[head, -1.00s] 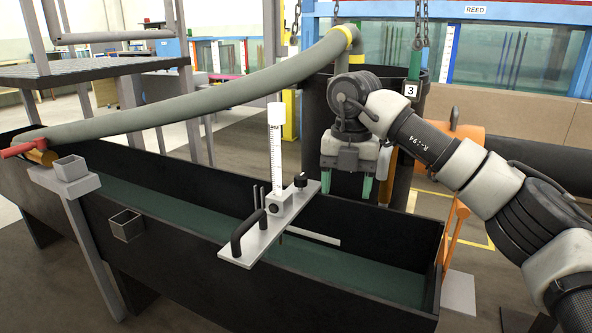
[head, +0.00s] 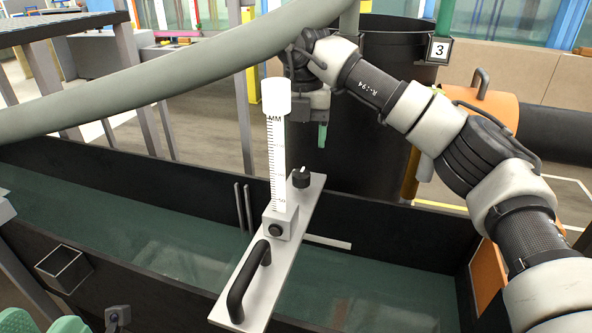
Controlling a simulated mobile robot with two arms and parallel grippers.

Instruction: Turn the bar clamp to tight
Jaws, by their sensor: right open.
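A pale flat bar (head: 262,285) lies across the flume (head: 350,272). It carries a black handle (head: 248,283) at its near end, a white upright scale (head: 277,165) in the middle and a small black knob (head: 301,178) near its far end. The knob appears to be the bar clamp; its setting is not readable. My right gripper (head: 312,122) is beyond and above the knob, pointing down and apart from it. It is open and empty; one green finger shows and the scale hides the other. Green and grey parts at the lower left edge appear to be my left gripper (head: 75,320), largely cut off.
A thick grey hose (head: 170,85) crosses above the flume's left part. A dark barrel (head: 375,130) stands behind the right gripper, with a sign "3" (head: 438,50) beside it. A square cup (head: 63,268) hangs at the flume's left.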

